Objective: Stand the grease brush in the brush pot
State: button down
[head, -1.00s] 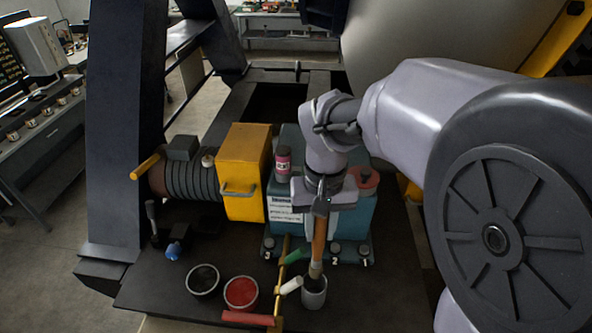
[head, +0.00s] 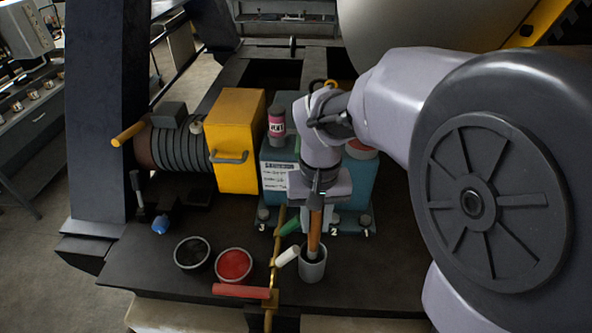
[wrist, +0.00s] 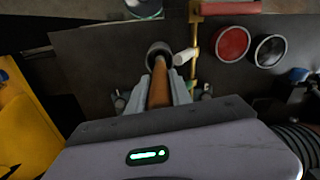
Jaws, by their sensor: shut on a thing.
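The grease brush (head: 315,228) has an orange-brown wooden handle and is held upright, pointing down. My gripper (head: 317,205) is shut on the upper part of its handle. The lower end of the brush is inside the grey brush pot (head: 313,266), so its bristles are hidden. The pot stands on the dark deck. In the wrist view, the brush handle (wrist: 160,88) runs between my gripper's fingers (wrist: 159,92) toward the mouth of the pot (wrist: 160,52). I cannot tell whether the brush touches the pot's bottom.
Left of the pot are a brass pipe (head: 275,262) with white and green levers and a red bar (head: 241,291). Farther left stand a red-filled bowl (head: 234,264) and a dark-filled bowl (head: 192,252). A teal box (head: 276,178) and a yellow box (head: 236,135) stand behind.

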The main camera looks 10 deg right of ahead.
jog(key=c, duration=1.1)
grip_release()
jog(key=shift+r, duration=0.1)
notch_tip(320, 180, up, 17)
jog(key=p, duration=0.2)
jog(key=shift+s+r+p, duration=0.1)
jog(key=shift+r+p, duration=0.05)
jog(key=shift+p, duration=0.2)
